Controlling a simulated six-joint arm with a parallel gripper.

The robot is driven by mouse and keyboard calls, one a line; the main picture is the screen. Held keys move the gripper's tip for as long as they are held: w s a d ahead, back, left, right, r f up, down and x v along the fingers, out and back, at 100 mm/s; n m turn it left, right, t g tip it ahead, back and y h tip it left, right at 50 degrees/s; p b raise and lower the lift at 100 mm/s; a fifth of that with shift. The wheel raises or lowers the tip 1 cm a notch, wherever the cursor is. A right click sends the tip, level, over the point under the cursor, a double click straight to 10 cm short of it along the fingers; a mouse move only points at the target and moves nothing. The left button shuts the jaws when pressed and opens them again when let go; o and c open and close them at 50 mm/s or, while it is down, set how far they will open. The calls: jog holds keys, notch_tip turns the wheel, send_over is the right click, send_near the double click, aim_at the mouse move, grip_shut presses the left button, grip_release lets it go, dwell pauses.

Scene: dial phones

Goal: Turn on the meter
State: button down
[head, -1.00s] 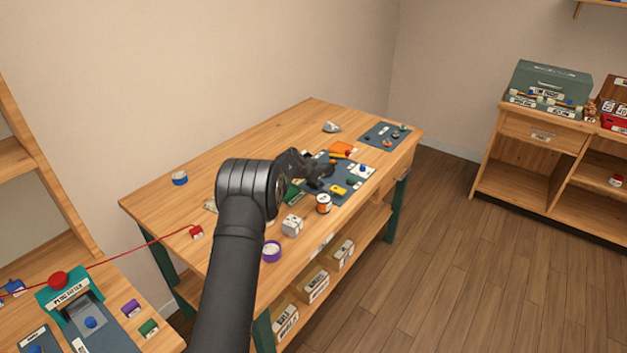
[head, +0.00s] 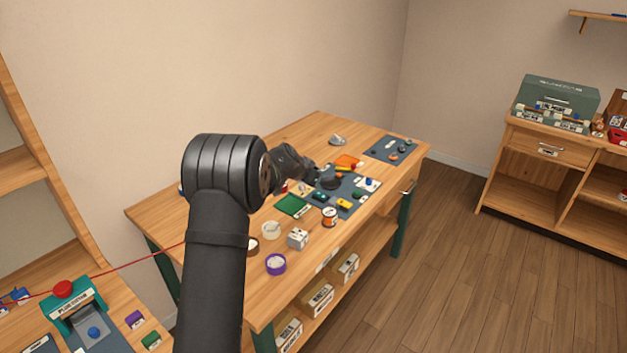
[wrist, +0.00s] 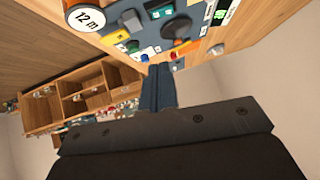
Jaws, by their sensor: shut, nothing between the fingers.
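My gripper (head: 329,183) is shut and empty over the dark mat (head: 350,206) on the wooden workbench. Its closed fingers (wrist: 158,78) point at the mat in the wrist view. I cannot make out for certain which item is the meter. A white piece with a green marked face (wrist: 221,15) shows at the top of the wrist view, near a red knob (wrist: 175,55). Contact between fingertips and parts is unclear.
A round spool marked "12 m" (wrist: 86,17) stands beside the mat. A second mat (head: 390,150) is at the far end.

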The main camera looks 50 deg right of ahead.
jog(key=shift+w, duration=0.15)
jog(key=shift+w+r+t, duration=0.2)
jog(key=shift+w+t, duration=0.2)
jog(key=shift+w, duration=0.2)
send_over(321, 195)
jog(key=a, duration=0.2)
notch_tip(321, 195, down, 7)
jog(key=shift+s+r, duration=0.1)
jog(key=shift+w+f, duration=0.15)
jog(key=shift+f, duration=0.5)
jog(key=shift+w+f, duration=0.15)
jog(key=shift+f, duration=0.45)
jog(key=shift+w+f, duration=0.15)
jog(key=shift+f, duration=0.6)
